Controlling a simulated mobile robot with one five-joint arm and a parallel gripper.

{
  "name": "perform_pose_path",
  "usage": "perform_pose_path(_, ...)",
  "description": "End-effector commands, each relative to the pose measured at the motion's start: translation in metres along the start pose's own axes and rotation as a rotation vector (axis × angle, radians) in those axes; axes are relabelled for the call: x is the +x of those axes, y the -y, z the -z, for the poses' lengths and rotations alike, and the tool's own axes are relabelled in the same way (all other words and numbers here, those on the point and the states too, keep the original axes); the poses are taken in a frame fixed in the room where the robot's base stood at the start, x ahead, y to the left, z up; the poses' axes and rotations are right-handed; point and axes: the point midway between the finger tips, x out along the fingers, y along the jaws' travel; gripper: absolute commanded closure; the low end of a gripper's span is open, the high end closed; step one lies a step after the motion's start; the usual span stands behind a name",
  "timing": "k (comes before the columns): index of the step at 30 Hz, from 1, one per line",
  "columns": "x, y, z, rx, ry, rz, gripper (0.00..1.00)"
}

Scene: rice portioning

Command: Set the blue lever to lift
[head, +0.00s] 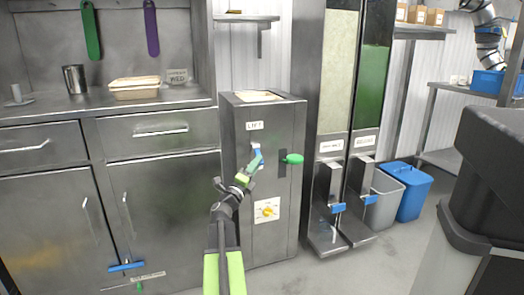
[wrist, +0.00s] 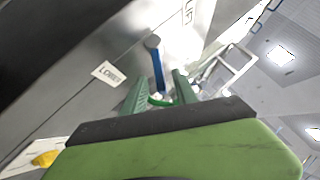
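In the head view my gripper (head: 256,161) is at the cabinet's front, mostly covering the lever. A LIFT label (head: 255,126) is above it. A LOWER label (wrist: 107,73) shows left of the lever in the wrist view. The lever's exact setting is unclear.
A green knob (head: 292,159) sticks out right of my gripper, and a yellow dial (head: 267,210) sits below. Two dispensers (head: 328,190) with blue tabs stand to the right, then grey and blue bins (head: 412,195). A steel counter (head: 60,108) is at left.

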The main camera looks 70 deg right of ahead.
Motion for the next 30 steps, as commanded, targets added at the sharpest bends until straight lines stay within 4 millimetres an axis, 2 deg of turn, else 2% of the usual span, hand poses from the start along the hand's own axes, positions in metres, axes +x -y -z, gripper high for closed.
perform_pose_path(1, 0.017, 0.002, -0.003, -0.001, -0.002, 0.000, 0.65)
perform_pose_path(7, 0.050, 0.001, -0.002, -0.001, 0.000, 0.000, 0.65)
perform_pose_path(12, 0.059, 0.000, -0.001, -0.001, 0.002, -0.001, 0.65)
perform_pose_path(19, 0.059, -0.001, -0.001, 0.000, 0.002, -0.001, 0.65)
perform_pose_path(20, 0.059, -0.001, -0.001, 0.000, 0.002, -0.001, 0.67)
perform_pose_path(27, 0.059, -0.001, -0.002, 0.000, 0.003, -0.002, 0.98)
perform_pose_path(30, 0.059, -0.001, -0.002, 0.000, 0.003, -0.002, 1.00)
